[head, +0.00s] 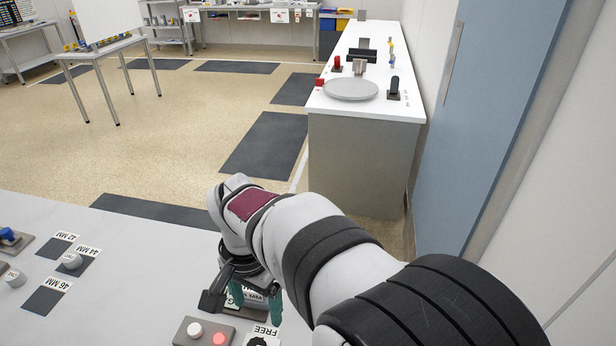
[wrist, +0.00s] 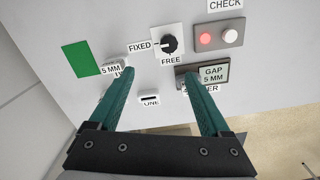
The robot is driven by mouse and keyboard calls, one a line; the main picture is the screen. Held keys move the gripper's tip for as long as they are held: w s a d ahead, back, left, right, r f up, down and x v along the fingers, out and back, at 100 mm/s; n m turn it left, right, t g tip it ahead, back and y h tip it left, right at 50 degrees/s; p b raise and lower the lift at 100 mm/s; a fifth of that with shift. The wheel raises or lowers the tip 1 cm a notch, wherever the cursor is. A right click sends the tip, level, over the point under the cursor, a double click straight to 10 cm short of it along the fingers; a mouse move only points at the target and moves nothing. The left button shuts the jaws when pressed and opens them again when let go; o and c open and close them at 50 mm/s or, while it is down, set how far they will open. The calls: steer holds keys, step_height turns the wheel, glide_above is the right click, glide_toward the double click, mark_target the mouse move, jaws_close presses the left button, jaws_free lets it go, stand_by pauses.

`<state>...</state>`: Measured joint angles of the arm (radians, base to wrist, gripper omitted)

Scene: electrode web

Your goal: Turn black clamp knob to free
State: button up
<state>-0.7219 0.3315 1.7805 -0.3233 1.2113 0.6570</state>
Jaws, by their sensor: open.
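The black clamp knob (wrist: 170,44) sits on a white plate in the wrist view, with a FIXED label to its left and a FREE label below it. In the head view the knob (head: 262,342) is cut by the bottom edge, beside an upside-down FREE label (head: 266,330). My gripper (wrist: 158,74) has its two teal fingers spread wide and nothing between them. The fingertips are apart from the knob, which shows beyond them, between their lines. In the head view my gripper (head: 256,299) points down over the table.
A panel with a glowing red light (wrist: 205,39) and a white button (wrist: 230,36) is right of the knob. A GAP 5 MM sign (wrist: 214,74) is near the right finger, a 5 MM label (wrist: 111,70) near the left. A green square (wrist: 82,57) lies farther left.

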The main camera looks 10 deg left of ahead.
mark_target(256, 345)
steer(key=f, duration=0.5)
steer(key=a+f, duration=0.1)
steer(key=f, duration=0.5)
steer(key=a+f, duration=0.1)
steer(key=f, duration=0.4)
steer(key=shift+a+f, duration=0.1)
steer(key=shift+f, duration=0.25)
jaws_close()
